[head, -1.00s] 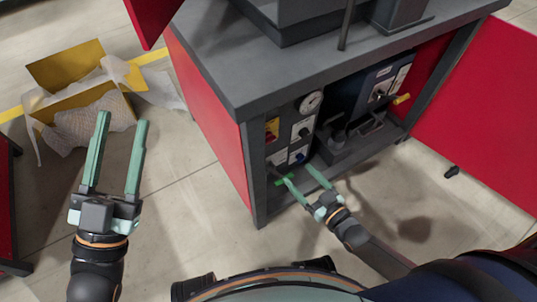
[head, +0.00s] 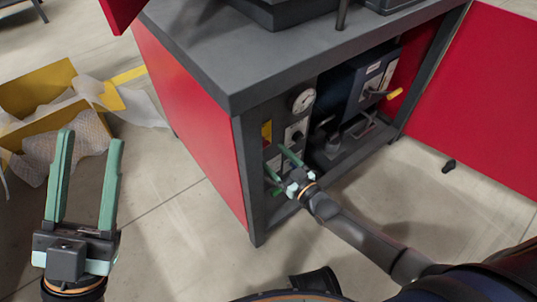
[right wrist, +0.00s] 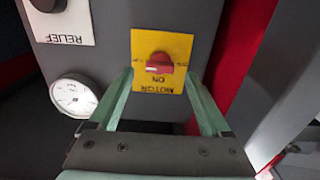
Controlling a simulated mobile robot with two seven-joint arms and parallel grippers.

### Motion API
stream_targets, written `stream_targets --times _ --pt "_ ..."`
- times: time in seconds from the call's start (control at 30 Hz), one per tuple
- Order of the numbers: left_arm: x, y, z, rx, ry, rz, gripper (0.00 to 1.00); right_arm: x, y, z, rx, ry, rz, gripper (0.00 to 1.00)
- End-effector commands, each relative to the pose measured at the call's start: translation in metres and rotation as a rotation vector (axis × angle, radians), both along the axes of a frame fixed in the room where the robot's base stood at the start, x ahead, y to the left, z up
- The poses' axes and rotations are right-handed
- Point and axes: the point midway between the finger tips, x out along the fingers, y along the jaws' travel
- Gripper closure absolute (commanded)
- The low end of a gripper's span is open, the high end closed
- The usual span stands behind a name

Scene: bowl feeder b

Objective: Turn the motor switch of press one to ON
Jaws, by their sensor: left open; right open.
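The motor switch is a red knob (right wrist: 159,63) on a yellow plate (right wrist: 172,45) with upside-down lettering, "ON" and "MOTOR", in the right wrist view. The knob looks roughly crosswise; its exact setting is unclear. In the head view the yellow plate (head: 266,133) is on the front panel of the grey and red press cabinet (head: 240,98). My right gripper (head: 273,156) is open and empty, just below the plate in the head view. In the right wrist view its fingers (right wrist: 160,73) flank the knob, apparently without touching it. My left gripper (head: 92,137) is open and empty over the floor.
A gauge (head: 302,100) and a RELIEF label (right wrist: 63,22) are beside the switch. A dark blue unit (head: 350,80) with a yellow-tipped lever (head: 394,94) is inside the cabinet. An open red door (head: 475,110) stands right. A yellow box (head: 38,90) with wrapping lies left.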

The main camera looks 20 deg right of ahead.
Motion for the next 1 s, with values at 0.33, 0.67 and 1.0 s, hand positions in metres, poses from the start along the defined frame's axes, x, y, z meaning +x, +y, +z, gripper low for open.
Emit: stream_targets --times 0.33,0.67,1.0 --pt "0.000 -0.002 -0.014 0.012 0.003 0.004 0.50 0.026 0.009 0.000 0.000 0.000 0.000 0.18" --pt "0.000 -0.002 -0.013 0.011 0.003 0.004 0.50 0.026 0.009 0.000 0.000 0.000 0.000 0.31" --pt "0.001 -0.002 -0.013 0.010 0.004 0.004 0.50 0.026 0.009 0.000 0.000 0.000 0.000 0.69"
